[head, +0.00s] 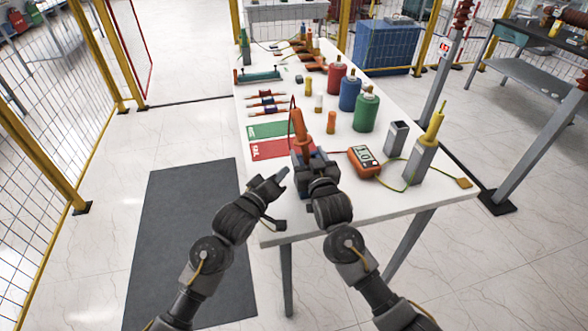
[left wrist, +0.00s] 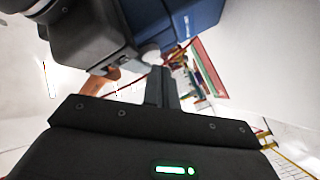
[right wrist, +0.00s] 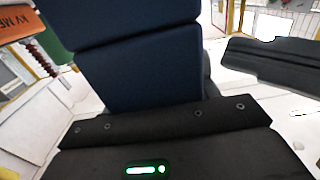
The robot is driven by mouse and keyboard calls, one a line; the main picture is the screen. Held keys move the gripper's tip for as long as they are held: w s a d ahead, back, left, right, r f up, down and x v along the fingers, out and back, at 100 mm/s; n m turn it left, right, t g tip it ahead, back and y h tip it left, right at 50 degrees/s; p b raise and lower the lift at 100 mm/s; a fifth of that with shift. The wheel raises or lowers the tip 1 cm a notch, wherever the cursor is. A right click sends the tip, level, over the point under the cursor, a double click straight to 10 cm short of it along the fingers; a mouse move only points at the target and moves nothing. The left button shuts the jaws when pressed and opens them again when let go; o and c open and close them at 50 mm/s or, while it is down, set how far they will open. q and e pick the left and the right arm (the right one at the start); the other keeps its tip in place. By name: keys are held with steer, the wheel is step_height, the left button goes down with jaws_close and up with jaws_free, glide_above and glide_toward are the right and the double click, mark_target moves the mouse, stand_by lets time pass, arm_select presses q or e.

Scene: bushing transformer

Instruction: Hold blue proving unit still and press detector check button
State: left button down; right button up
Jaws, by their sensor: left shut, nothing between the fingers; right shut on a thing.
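The blue proving unit (head: 318,160) stands at the table's front edge in the head view. My right gripper (head: 321,183) is shut on it; the blue body (right wrist: 140,65) fills the space ahead of that gripper in the right wrist view. The orange detector (head: 300,128) rises, slightly tilted, just behind and left of the unit. My left gripper (head: 284,174) is shut and empty, left of the unit. In the left wrist view its closed fingertips (left wrist: 160,75) lie close below a small pale round knob (left wrist: 150,54); contact cannot be told. The detector check button cannot be identified.
An orange meter (head: 364,161) lies right of the unit, near a grey post with a yellow tip (head: 428,140). Green and red mats (head: 268,131) lie behind left. Red, blue and green cylinders (head: 366,112) stand farther back on the white table (head: 300,225).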

arm_select(q)
steer(key=shift+a, duration=0.25)
steer(key=shift+s+a, duration=0.3)
steer(key=shift+a, duration=0.45)
steer(key=shift+s+a, duration=0.25)
steer(key=shift+a, duration=0.55)
steer(key=shift+s+a, duration=0.3)
steer(key=shift+a, duration=0.45)
arm_select(e)
steer(key=o, duration=1.2)
steer(key=shift+o, duration=0.2)
